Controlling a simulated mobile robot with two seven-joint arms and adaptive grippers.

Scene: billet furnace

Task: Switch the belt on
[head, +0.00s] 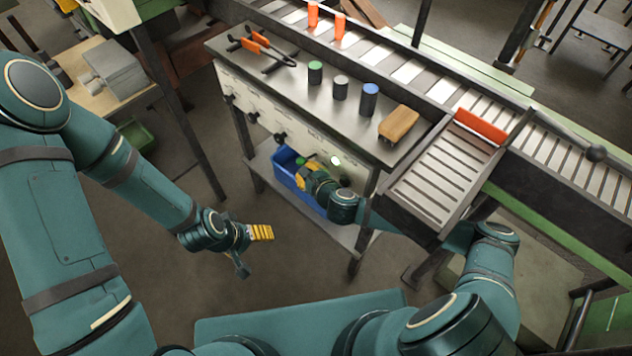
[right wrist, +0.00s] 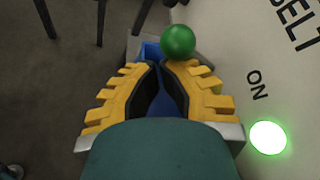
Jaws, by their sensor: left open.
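The white control panel (head: 292,122) is on the front of the steel table. In the right wrist view it carries the word BELT, partly cut off, and ON beside a brightly lit green-white lamp (right wrist: 268,137). A green ball knob (right wrist: 178,41) stands at the tip of the right finger, not between the fingers; I cannot tell if they touch. My right gripper (right wrist: 160,64) has its yellow fingertips together, with nothing held. In the head view it is low in front of the panel. My left gripper (head: 254,248) is open and empty over the floor, away from the panel.
A blue bin (head: 287,168) sits on the shelf below the panel. Black knobs (head: 252,117) line the panel to the left. On the tabletop are tongs (head: 262,48), several cylinders and a wooden block (head: 398,123). The roller conveyor (head: 440,178) borders the table at right.

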